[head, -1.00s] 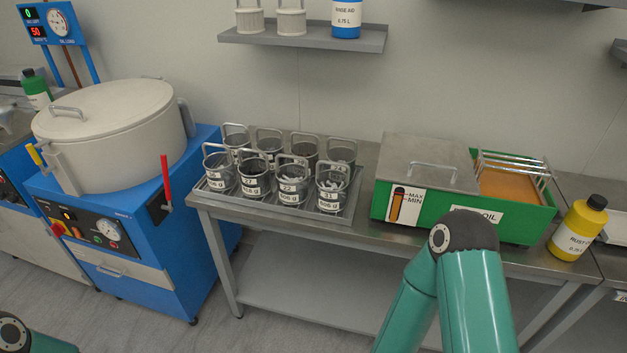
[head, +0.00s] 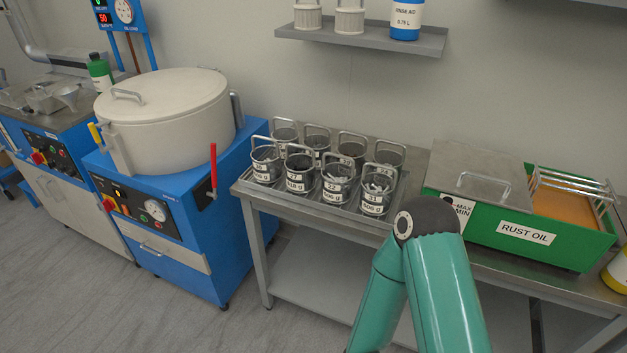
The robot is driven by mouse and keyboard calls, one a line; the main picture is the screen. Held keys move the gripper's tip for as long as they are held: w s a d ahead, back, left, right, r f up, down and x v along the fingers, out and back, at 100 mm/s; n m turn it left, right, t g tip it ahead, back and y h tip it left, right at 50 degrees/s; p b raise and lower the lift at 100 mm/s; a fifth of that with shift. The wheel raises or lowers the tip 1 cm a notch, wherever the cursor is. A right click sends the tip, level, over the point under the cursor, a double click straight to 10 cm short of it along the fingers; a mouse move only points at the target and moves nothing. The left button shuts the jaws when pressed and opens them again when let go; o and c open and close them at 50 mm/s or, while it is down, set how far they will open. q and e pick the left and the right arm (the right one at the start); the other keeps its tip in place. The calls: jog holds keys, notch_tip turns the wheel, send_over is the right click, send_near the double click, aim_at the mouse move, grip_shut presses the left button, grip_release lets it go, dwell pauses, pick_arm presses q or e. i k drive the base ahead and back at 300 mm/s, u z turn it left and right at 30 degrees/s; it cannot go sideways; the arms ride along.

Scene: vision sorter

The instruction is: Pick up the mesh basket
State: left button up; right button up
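Several grey mesh baskets with upright wire handles and white number labels stand in two rows on a metal tray (head: 399,199) on the steel table. Neither gripper is in view.
A green rust oil tank (head: 482,227) with a grey lid stands right of the tray. A blue machine (head: 190,243) with a lidded white drum (head: 165,125) and a red lever (head: 213,170) stands left. A wall shelf (head: 361,39) hangs above. The floor in front is clear.

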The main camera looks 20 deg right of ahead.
aim_at(337, 178)
jog(key=u, duration=0.1)
jog(key=i, duration=1)
jog(key=z, duration=0.6)
